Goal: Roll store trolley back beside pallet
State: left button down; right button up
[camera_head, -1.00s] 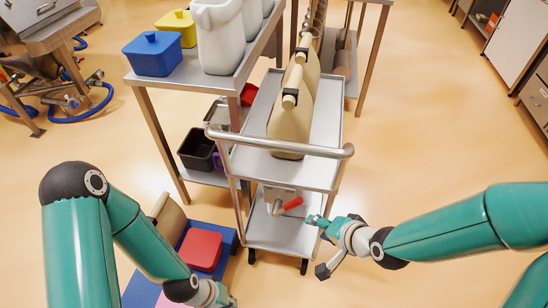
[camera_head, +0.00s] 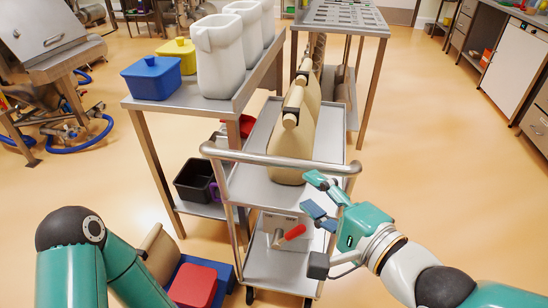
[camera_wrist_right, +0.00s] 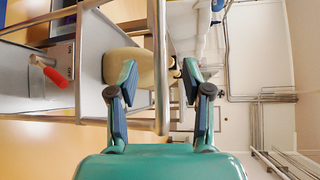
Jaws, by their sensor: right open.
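The store trolley (camera_head: 263,266) is a silver two-shelf cart with a tubular push handle (camera_head: 262,158) at its near end. Beige containers (camera_head: 287,165) stand on its upper shelf. A grey unit with a red lever (camera_head: 292,232) is on the lower part. My right gripper (camera_head: 322,194) is open and empty at the right end of the handle. In the right wrist view the handle bar (camera_wrist_right: 161,60) shows between the two open fingers, with no grip on it. A blue pallet (camera_head: 226,272) lies at the trolley's left. My left gripper is out of frame.
A steel table (camera_head: 215,103) with white jugs (camera_head: 218,58), a blue tub (camera_head: 152,78) and a yellow tub (camera_head: 177,54) stands close along the trolley's left. A red box (camera_head: 193,286) sits on the pallet. Open floor (camera_head: 440,150) lies to the right.

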aim_at(277, 166)
jog(key=x, duration=1.3)
jog(key=shift+f, duration=0.1)
grip_shut()
